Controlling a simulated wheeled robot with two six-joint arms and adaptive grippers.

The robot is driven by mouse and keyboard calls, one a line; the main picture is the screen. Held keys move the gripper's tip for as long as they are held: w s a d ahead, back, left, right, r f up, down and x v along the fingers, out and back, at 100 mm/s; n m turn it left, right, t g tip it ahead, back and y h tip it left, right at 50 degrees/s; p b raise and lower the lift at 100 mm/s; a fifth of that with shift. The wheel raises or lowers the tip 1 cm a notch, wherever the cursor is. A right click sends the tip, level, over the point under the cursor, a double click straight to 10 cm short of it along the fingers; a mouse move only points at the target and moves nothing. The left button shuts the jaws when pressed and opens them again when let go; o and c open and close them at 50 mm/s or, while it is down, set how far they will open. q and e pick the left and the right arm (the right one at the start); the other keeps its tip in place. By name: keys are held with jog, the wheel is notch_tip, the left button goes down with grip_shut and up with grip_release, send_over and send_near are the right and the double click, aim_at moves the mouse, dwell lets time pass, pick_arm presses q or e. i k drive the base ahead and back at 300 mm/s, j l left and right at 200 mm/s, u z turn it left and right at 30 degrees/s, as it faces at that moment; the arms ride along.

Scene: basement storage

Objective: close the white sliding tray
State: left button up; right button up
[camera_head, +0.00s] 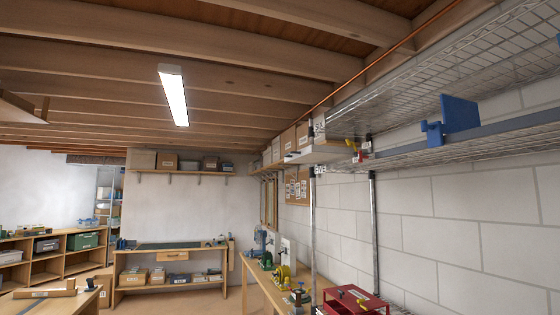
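Neither of my grippers shows in the head view.
The wire rack (400,157) runs along the right block wall, with a blue bracket-like object (458,118) on it. A red box (352,301) sits lower down. A long wooden bench (262,285) with tools stands below. A workbench (170,248) is at the back.

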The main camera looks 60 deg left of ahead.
aim_at(313, 154)
jog(key=u, duration=1.95)
jog(key=i+z, duration=0.2)
jog(key=i, duration=0.25)
jog(key=i+j+z, duration=0.25)
jog(key=i, duration=0.15)
jog(key=i+z, duration=0.2)
jog(key=i, duration=0.25)
jog(key=i+j+z, duration=0.2)
jog(key=i+j, duration=0.1)
jog(key=i, duration=0.1)
